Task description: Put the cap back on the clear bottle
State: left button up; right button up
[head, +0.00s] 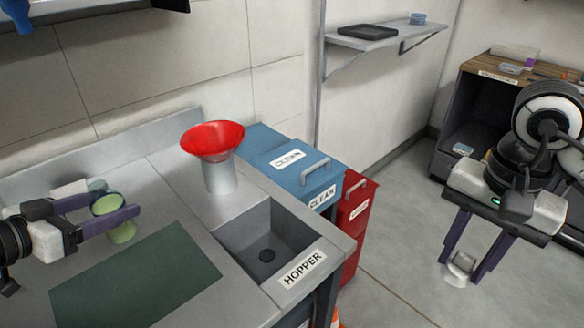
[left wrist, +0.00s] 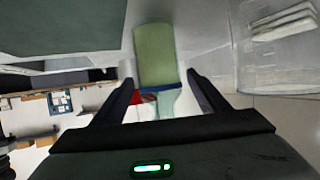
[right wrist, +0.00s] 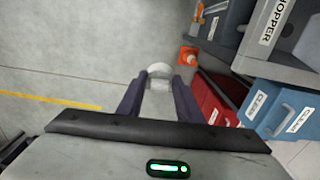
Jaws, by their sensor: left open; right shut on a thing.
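My left gripper (head: 115,212) is open at the left of the steel bench, with its fingers at a green bottle-like thing (head: 122,233). In the left wrist view this green thing (left wrist: 157,52) lies between and beyond the fingertips, with a dark blue band and a paler, see-through part at its near end. I cannot tell whether the fingers touch it. My right gripper (head: 467,268) is shut on a small whitish round piece (head: 460,266), seemingly the cap, held above the floor away from the bench. It also shows in the right wrist view (right wrist: 159,70).
A red funnel (head: 213,140) stands on a grey cylinder beside the hopper sink (head: 267,238). A dark green mat (head: 135,280) lies bare at the front. Blue (head: 290,160) and red (head: 356,215) bins stand right of the bench. An orange cone (right wrist: 188,55) stands on the floor.

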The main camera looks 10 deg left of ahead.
pick_arm(q)
grip_shut()
jog(key=shift+r, duration=0.1)
dwell(0.3)
jog(key=shift+r, duration=0.1)
